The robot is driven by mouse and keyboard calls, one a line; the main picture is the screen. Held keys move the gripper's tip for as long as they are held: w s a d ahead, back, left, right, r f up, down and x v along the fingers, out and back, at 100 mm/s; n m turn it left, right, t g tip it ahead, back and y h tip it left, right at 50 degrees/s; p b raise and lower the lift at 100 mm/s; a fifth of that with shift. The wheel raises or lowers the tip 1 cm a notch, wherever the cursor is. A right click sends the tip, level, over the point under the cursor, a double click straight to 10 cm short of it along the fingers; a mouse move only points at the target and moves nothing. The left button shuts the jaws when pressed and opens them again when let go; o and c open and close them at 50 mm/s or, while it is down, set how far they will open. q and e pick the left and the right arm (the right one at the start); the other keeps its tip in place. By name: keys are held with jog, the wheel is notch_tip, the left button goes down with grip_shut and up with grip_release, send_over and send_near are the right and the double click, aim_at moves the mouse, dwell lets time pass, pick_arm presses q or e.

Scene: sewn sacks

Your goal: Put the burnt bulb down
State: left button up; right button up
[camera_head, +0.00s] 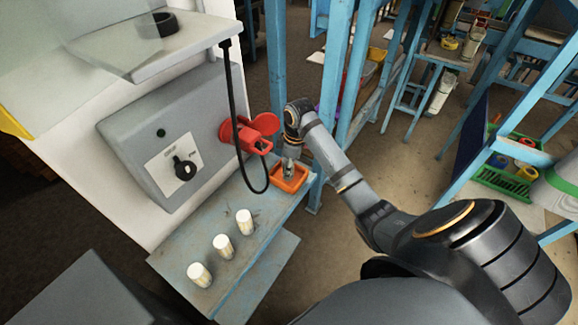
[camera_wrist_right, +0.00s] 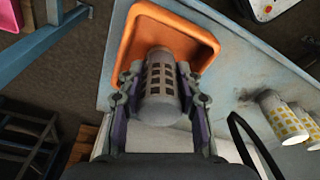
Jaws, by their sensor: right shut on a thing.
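My right gripper (camera_head: 290,162) is shut on the burnt bulb, over the orange tray (camera_head: 301,182) at the far end of the narrow blue-grey shelf. In the right wrist view the burnt bulb (camera_wrist_right: 160,88) is a grey cylinder with dark square patches, held between the two fingers of the right gripper (camera_wrist_right: 158,98). Its far end lies over the floor of the orange tray (camera_wrist_right: 130,38). I cannot tell whether it touches the tray floor. In the head view the gripper mostly hides the bulb. My left gripper is not in view.
Three pale bulbs (camera_head: 222,246) stand in a row on the shelf (camera_head: 185,243). A grey box with a black knob (camera_head: 185,168) and a red fitting (camera_head: 244,133) stands beside it. A black cable (camera_head: 231,110) hangs near the tray. Blue posts (camera_head: 277,60) rise behind.

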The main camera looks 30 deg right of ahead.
jog(key=shift+f, duration=0.1)
jog(key=o, duration=0.9)
jog(key=r, duration=0.4)
jog(key=shift+s+d+r+b, duration=0.1)
jog(key=shift+d+r+b, duration=0.2)
jog(key=shift+r, duration=0.1)
jog(key=r+p, duration=0.1)
jog(key=r, duration=0.1)
jog(key=r+p, duration=0.3)
jog(key=r, duration=0.1)
jog(key=shift+s+d+r+p, duration=0.1)
jog(key=shift+s+d+p, duration=0.05)
jog(key=shift+s+p, duration=0.2)
jog(key=shift+s+d+r+p, duration=0.1)
jog(key=shift+r+p, duration=0.5)
jog(key=shift+r, duration=0.05)
jog(key=shift+f, duration=0.1)
